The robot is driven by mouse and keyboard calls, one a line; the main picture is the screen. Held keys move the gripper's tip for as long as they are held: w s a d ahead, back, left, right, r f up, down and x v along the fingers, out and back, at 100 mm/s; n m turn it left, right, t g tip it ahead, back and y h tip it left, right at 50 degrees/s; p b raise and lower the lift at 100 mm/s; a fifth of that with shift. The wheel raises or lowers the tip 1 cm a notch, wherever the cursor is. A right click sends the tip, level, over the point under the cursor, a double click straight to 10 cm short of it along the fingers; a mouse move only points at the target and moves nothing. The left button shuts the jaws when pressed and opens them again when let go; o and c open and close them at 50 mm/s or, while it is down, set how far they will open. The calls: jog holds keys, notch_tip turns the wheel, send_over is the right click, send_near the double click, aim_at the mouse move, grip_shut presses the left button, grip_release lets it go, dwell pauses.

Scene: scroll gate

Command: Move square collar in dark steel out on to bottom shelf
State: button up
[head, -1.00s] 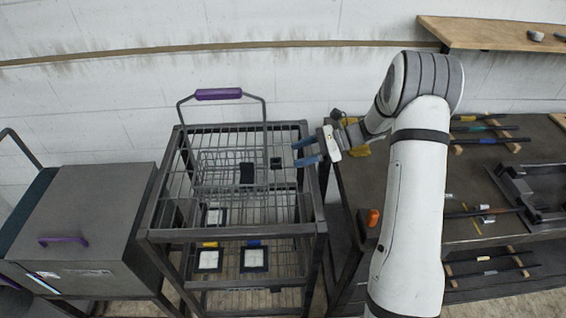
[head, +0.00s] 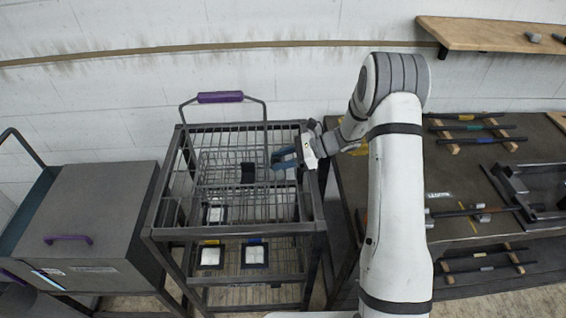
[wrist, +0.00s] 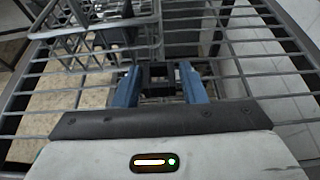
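The square collar (wrist: 158,73), dark with a square opening, shows in the wrist view between and just beyond my fingertips. In the head view my fingers hide it. My gripper (head: 284,160) has two blue fingers and reaches left over the right side of the wire rack. In the wrist view my gripper (wrist: 160,88) is open, with gaps beside the collar; I see no clear contact. Low in the rack, a bottom shelf (head: 231,271) carries pads. I cannot tell whether this is the task's shelf.
A wire basket (head: 222,160) with a purple handle (head: 220,97) and a dark block (head: 248,172) is left of my fingers. The rack's dark frame (head: 318,205) stands close below my gripper. A grey cabinet (head: 85,215) is left; a workbench (head: 460,190) with rods is right.

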jog(key=c, duration=0.8)
